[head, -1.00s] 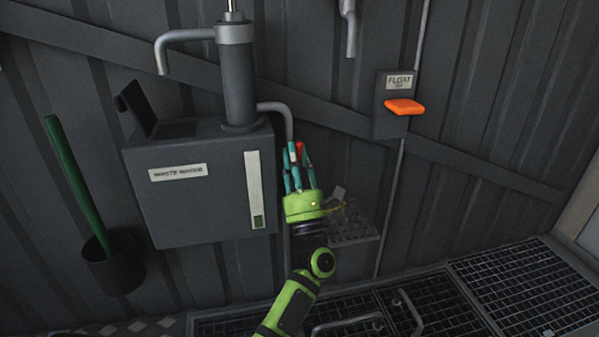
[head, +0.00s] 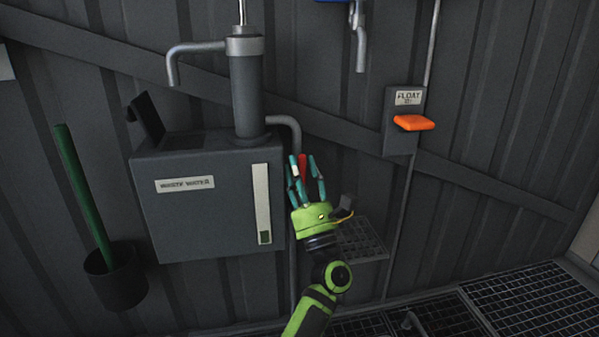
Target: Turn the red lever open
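The red lever (head: 303,166) shows as a small red piece in front of the wall, on the pipe right of the waste water box. My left gripper (head: 306,161) is at it, with its teal fingers on both sides of the red piece. The fingers look apart, and part of the lever is hidden behind them. I cannot tell whether they touch it. My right gripper is not in view.
The grey waste water box (head: 200,225) with a pump column (head: 247,100) stands close left of my gripper. An orange float lever (head: 414,123) is on the wall to the right. A wire shelf (head: 362,240) is below right. A green-handled brush (head: 85,185) stands in a holder (head: 117,282) at left.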

